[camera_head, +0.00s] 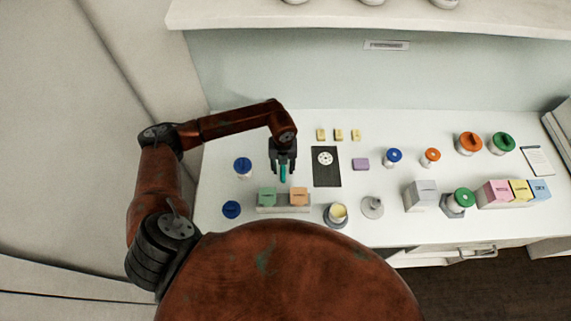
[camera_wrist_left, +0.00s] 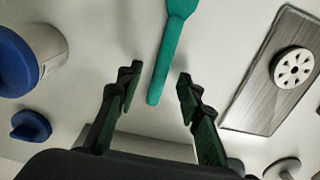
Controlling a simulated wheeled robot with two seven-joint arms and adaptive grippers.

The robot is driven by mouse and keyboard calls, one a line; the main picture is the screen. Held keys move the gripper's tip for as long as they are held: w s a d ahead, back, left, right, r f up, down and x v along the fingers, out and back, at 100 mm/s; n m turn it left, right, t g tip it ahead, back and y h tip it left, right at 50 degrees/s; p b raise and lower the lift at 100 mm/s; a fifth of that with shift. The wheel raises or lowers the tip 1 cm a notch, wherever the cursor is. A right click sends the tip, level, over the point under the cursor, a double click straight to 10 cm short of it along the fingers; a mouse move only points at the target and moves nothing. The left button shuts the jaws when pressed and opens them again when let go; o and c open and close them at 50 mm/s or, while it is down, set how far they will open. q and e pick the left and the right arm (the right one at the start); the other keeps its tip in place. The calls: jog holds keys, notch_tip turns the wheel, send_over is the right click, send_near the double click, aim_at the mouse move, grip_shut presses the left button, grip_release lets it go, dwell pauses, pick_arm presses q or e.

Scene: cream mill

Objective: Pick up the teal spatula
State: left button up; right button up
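The teal spatula (camera_wrist_left: 168,58) lies on the white counter in the left wrist view. Its wider end is cut off at the top edge, and its handle end lies between my fingers as seen from the wrist. My left gripper (camera_wrist_left: 157,82) is open, with one finger on each side of the handle and a gap on both sides. In the head view, my left gripper (camera_head: 283,162) points down over the counter, and part of the spatula (camera_head: 283,173) shows at its fingertips; the rest is hidden. My right gripper is not in view.
A dark board (camera_head: 326,180) with a white disc lies to the right. A blue-lidded jar (camera_head: 243,166) stands to the left, with a blue lid (camera_head: 231,209) in front of it. A block holder (camera_head: 284,209) with green and orange blocks sits in front.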

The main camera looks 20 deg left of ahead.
pick_arm(q)
jog(key=shift+f, duration=0.35)
jog(key=shift+c, duration=0.3)
grip_shut()
jog(key=shift+r, duration=0.1)
